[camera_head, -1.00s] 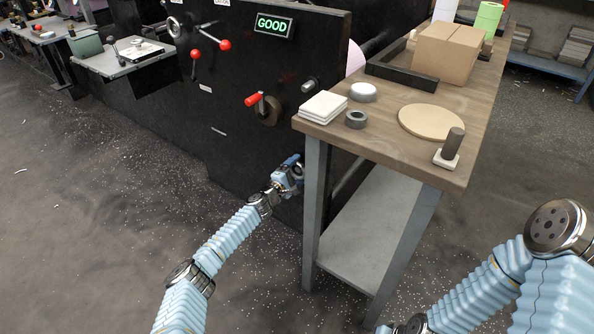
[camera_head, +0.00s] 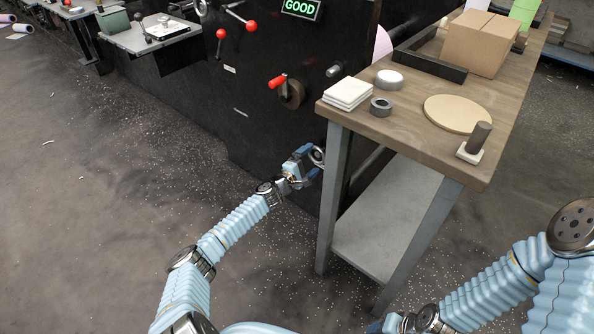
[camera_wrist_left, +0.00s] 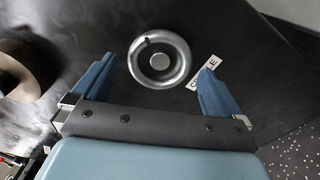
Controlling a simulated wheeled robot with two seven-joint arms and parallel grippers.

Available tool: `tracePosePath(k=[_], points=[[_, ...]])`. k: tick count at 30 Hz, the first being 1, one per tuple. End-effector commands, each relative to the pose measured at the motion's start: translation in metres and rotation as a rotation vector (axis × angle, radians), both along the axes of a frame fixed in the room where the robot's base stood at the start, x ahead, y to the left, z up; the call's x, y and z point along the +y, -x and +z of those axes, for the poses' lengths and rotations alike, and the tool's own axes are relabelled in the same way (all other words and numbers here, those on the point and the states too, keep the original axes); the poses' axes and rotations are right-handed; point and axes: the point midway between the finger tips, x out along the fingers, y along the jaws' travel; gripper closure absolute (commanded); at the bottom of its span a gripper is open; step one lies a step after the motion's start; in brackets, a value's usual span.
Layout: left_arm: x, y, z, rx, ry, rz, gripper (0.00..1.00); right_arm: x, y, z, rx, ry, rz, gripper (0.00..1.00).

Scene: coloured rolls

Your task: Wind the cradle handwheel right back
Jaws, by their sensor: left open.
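The cradle handwheel is a small silver wheel with a round hub and a dark mark on its rim. In the left wrist view the handwheel (camera_wrist_left: 160,61) sits on the dark panel, ahead of and between the fingers of my left gripper (camera_wrist_left: 152,85). A white label (camera_wrist_left: 203,75), partly covered by the right-hand finger, shows beside it. In the head view the handwheel (camera_head: 318,156) shows low on the machine, at the tip of my left gripper (camera_head: 306,160). The left gripper is open with nothing between its fingers. My right arm is at lower right; its jaws are out of frame.
The wooden-topped table (camera_head: 410,128) stands just right of the handwheel, its grey leg (camera_head: 333,200) close to my left gripper. A red-handled crank (camera_head: 288,90) is above on the black machine (camera_head: 270,130). The floor at left is open.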

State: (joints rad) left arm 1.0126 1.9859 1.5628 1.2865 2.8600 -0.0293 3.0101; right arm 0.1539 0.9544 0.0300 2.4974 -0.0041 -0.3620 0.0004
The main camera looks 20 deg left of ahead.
Motion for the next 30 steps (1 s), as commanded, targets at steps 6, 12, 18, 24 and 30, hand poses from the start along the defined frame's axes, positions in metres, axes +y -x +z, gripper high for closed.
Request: tracePosePath(k=[6, 12, 18, 24, 30], points=[[0.021, 0.053, 0.001, 0.001, 0.002, 0.004, 0.00, 0.000, 0.000, 0.008, 0.000, -0.001, 0.001, 0.57], [0.032, 0.084, 0.000, 0.001, 0.000, 0.003, 0.00, 0.000, 0.000, 0.008, 0.000, -0.001, 0.001, 0.57], [0.034, 0.093, 0.000, 0.001, 0.001, 0.002, 0.00, 0.000, 0.000, 0.009, 0.000, -0.001, 0.001, 0.57], [0.034, 0.093, 0.000, 0.001, 0.001, 0.002, 0.00, 0.000, 0.000, 0.009, 0.000, -0.001, 0.001, 0.57], [0.029, 0.097, 0.003, -0.143, -0.302, -0.035, 0.00, 0.000, 0.000, -0.007, 0.000, 0.000, 0.000, 0.57]])
